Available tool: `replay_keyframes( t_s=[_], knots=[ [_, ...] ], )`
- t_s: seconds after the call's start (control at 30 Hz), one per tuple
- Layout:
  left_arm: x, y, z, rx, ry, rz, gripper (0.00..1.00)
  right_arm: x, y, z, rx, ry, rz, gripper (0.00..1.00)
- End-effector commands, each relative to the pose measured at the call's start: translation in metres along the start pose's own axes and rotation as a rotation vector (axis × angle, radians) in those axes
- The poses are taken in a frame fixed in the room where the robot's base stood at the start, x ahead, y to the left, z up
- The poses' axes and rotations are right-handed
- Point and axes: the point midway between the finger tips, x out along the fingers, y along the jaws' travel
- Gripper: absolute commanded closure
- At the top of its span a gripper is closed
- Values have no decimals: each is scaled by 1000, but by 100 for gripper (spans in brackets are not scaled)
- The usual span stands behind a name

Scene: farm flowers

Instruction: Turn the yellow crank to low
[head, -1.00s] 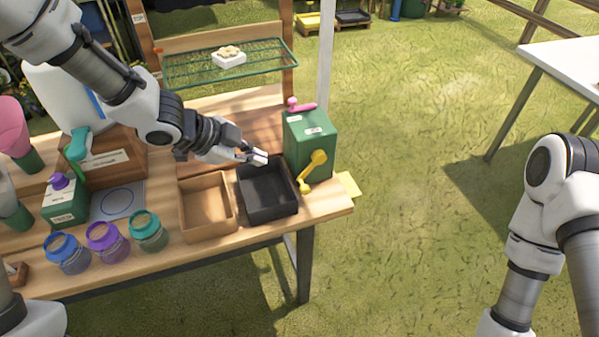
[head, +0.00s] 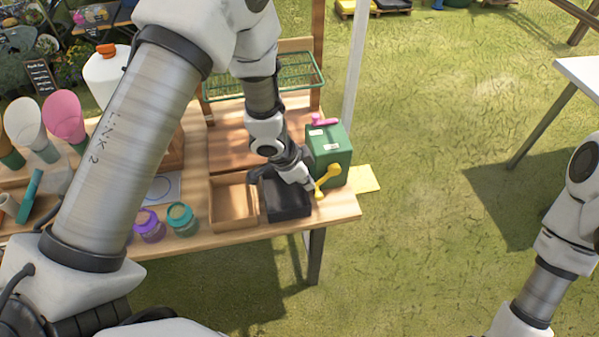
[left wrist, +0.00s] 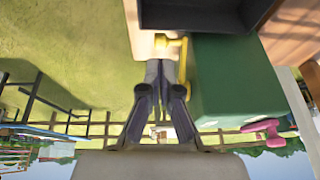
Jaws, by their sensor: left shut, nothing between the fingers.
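The yellow crank (head: 328,177) is on the front of the green box (head: 335,158) at the right end of the wooden table. In the head view its arm slants down to the left, with a knob at the lower end. My left gripper (head: 309,186) is shut and empty, just left of the crank. In the left wrist view the closed fingertips (left wrist: 161,68) are close beside the crank (left wrist: 184,58); I cannot tell if they touch it. No low mark is readable. My right gripper is out of view.
A black tray (head: 287,212) is under my left gripper, with a wooden tray (head: 235,222) to its left. A pink crank (head: 322,120) tops the green box. A yellow sheet (head: 364,178) sticks out at the right.

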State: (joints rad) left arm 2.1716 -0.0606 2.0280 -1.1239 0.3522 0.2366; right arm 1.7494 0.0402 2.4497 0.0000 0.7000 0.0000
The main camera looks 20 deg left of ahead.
Motion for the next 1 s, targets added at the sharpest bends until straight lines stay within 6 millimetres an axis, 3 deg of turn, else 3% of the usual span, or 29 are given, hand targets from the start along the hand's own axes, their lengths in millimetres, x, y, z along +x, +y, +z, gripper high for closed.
replay_keyframes(
  t_s=[0.1, 0.3, 0.67, 0.9, 1.0],
  knots=[
    [24, 0, 0, 0, -1, 1, 100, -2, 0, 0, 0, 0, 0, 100],
    [50, 0, 0, 0, 0, 1, 100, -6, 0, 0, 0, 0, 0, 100],
    [55, 0, 0, -1, 1, 0, 100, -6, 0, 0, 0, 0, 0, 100],
    [70, 1, 4, -10, 104, 2, 100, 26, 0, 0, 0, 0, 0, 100],
    [71, 1, 0, -8, 133, 0, 100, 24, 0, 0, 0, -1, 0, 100]
  ],
)
